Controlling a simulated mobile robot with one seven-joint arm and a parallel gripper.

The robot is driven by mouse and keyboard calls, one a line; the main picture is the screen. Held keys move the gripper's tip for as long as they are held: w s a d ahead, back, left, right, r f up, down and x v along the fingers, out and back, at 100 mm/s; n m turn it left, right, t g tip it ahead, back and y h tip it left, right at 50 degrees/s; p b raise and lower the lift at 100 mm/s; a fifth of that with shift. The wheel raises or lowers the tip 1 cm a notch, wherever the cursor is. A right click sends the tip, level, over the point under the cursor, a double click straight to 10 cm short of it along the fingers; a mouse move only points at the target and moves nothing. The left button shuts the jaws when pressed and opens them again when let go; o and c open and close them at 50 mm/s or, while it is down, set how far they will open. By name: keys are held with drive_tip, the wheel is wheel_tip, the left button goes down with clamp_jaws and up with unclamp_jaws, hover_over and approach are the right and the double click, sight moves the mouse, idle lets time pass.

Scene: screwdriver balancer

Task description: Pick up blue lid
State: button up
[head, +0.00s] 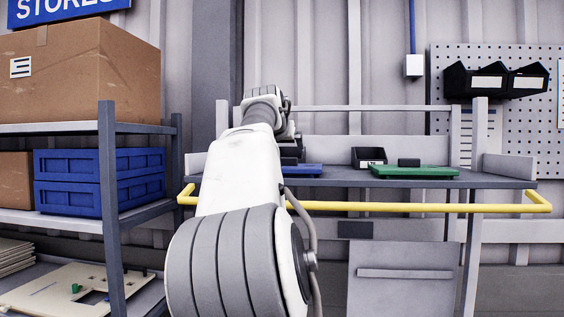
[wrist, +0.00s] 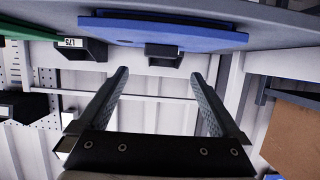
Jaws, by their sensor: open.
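The blue lid (head: 302,169) lies flat on the grey workbench shelf, partly hidden behind my arm in the head view. In the wrist view, which is upside down, the blue lid (wrist: 170,33) spans the top, with a dark block-like handle (wrist: 163,54) on its upper face. My gripper (wrist: 160,76) is open, its two fingers pointing toward the lid with the handle between their lines. The fingers look apart from the handle, and nothing is between them. In the head view my arm hides most of the gripper.
A green lid (head: 415,171) with a black handle lies to the right. A small black bin (head: 368,157) stands between the lids. A yellow rail (head: 400,207) runs along the bench front. A shelf with blue crates (head: 100,180) and a cardboard box (head: 85,75) stands left.

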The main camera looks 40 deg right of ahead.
sight(287, 159)
drive_tip(key=p+x, duration=0.3)
drive_tip(key=x, duration=0.5)
drive_tip(key=shift+w+d, duration=0.1)
drive_tip(key=shift+f, duration=0.1)
drive_tip(key=shift+c, duration=0.3)
drive_tip(key=c, duration=1.5)
